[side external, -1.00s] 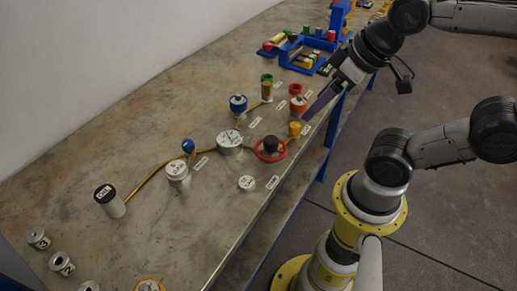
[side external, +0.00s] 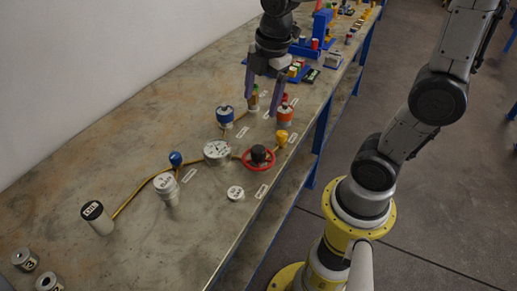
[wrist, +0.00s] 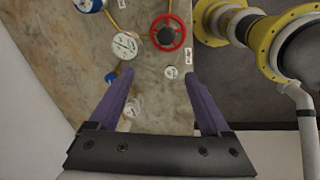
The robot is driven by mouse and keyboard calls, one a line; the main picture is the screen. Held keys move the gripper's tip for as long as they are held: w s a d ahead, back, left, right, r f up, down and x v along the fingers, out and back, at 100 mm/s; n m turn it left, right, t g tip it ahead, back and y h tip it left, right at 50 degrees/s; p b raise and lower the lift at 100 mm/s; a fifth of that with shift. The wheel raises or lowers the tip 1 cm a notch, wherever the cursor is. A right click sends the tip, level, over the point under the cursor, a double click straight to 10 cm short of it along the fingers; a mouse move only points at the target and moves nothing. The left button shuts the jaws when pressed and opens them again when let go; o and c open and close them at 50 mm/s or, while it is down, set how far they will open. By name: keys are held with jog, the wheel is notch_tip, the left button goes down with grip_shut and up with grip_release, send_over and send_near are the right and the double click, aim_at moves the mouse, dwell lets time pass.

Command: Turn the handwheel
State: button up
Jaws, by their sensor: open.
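The handwheel (side external: 258,153) is a red ring with a black hub, low over the bench near its front edge. It also shows in the wrist view (wrist: 168,34), at the top, beyond my fingertips. My gripper (side external: 263,107) points down above the bench, farther back than the handwheel and apart from it. Its two purple fingers are spread wide, with nothing held between them; they also show in the wrist view (wrist: 158,76). In the side view the fingers overlap the green-topped part behind or below them; I cannot tell how close they are.
A white round gauge (side external: 217,150) sits left of the wheel. A yellow knob (side external: 283,137), an orange-banded vessel (side external: 285,117) and a blue-banded vessel (side external: 225,116) stand close by. A white disc (side external: 235,193) lies in front.

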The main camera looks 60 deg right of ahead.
jog(key=g, duration=0.2)
send_over(259, 148)
notch_tip(259, 148, down, 5)
notch_tip(259, 148, down, 14)
jog(key=shift+a+f, duration=0.1)
grip_shut()
jog(key=shift+m, duration=0.3)
